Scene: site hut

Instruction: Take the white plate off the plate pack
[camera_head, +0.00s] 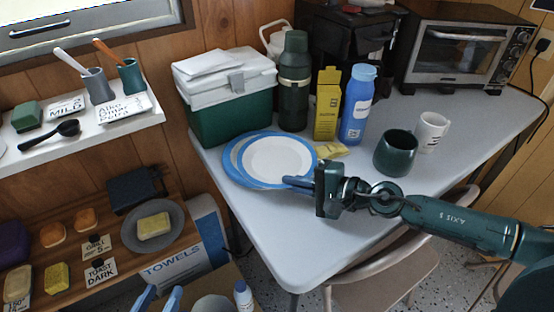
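The white plate (277,157), with a wide blue rim, lies near the left edge of the grey table. A second blue-and-white edge of the plate pack (229,158) shows from under it at the left. My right gripper (288,181) reaches in from the right, its blue fingertips at the plate's front right rim. The fingers look close together; whether they pinch the rim is hidden by the angle. My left gripper (159,296) is at the bottom edge of the view, away from the plates, its two blue fingers apart with nothing seen between them.
A green-and-white cool box (230,115), dark green flask (294,85), yellow carton (327,105) and blue bottle (357,105) stand behind the plates. A yellow packet (333,150) lies beside them. A green mug (396,153) and white mug (431,132) stand right, behind my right arm.

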